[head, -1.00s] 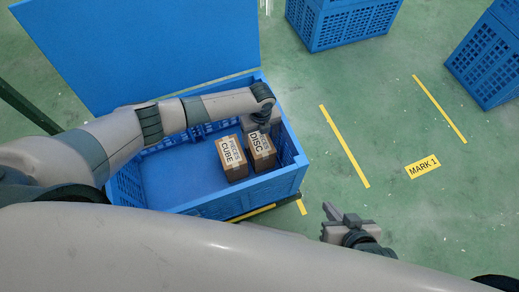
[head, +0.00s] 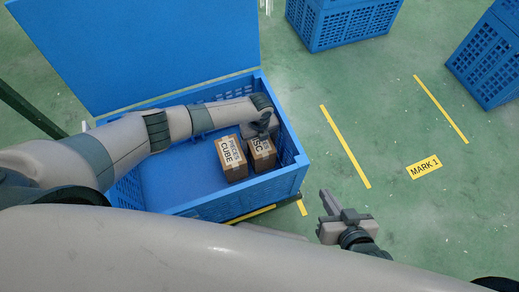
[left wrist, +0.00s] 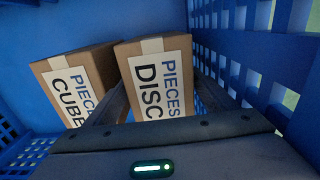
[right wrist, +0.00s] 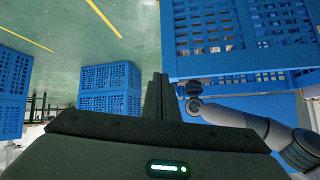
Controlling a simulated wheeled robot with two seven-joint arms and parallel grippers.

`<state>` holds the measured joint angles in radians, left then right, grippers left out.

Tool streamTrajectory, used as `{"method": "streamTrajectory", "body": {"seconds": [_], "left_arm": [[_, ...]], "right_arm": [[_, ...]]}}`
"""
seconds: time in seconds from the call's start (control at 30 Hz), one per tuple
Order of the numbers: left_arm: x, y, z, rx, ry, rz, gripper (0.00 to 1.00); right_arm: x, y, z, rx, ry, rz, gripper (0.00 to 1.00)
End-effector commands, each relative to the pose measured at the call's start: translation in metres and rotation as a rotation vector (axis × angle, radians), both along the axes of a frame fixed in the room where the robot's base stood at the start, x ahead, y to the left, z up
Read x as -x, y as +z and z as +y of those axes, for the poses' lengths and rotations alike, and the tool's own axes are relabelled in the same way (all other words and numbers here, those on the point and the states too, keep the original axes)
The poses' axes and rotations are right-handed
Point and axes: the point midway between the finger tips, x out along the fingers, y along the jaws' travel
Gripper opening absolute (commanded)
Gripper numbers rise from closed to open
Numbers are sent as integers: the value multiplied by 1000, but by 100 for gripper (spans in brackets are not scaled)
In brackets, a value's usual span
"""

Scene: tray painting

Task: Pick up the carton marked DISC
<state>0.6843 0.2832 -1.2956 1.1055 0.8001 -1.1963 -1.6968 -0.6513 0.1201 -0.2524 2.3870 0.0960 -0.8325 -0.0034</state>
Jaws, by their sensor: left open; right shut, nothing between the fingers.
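The carton marked DISC (head: 263,160) stands in the open blue crate (head: 283,186), close to its right wall. In the left wrist view the DISC carton (left wrist: 157,72) shows its white label and tape. My left gripper (head: 263,128) is open above it and hides part of its label in the head view. In the left wrist view its fingers lie on either side of the carton; I cannot tell whether they touch it. The similar carton marked CUBE (head: 231,158) stands just left of it. My right gripper (head: 325,201) is shut and empty outside the crate.
The crate's blue lid (head: 150,50) stands open at the back. Other blue crates stand at the back (head: 345,22) and far right (head: 490,60). Yellow lines and a MARK 1 label (head: 423,171) lie on the green floor. The crate's left half is empty.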

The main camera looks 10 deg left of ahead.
Motion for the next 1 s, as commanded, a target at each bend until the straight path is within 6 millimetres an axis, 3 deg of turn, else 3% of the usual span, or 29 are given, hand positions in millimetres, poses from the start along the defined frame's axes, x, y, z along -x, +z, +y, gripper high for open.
{"method": "streamTrajectory", "body": {"seconds": [0.1,0.4,0.77,1.0], "left_arm": [[0,0,0,0,0,0,78],[0,0,0,0,0,0,8],[-1,4,0,1,0,-2,8],[-2,19,-1,2,0,-3,8]], "right_arm": [[0,0,0,0,0,0,0],[0,0,0,1,-1,1,0],[1,0,-1,3,0,7,0],[11,-8,-6,19,0,80,0]]}}
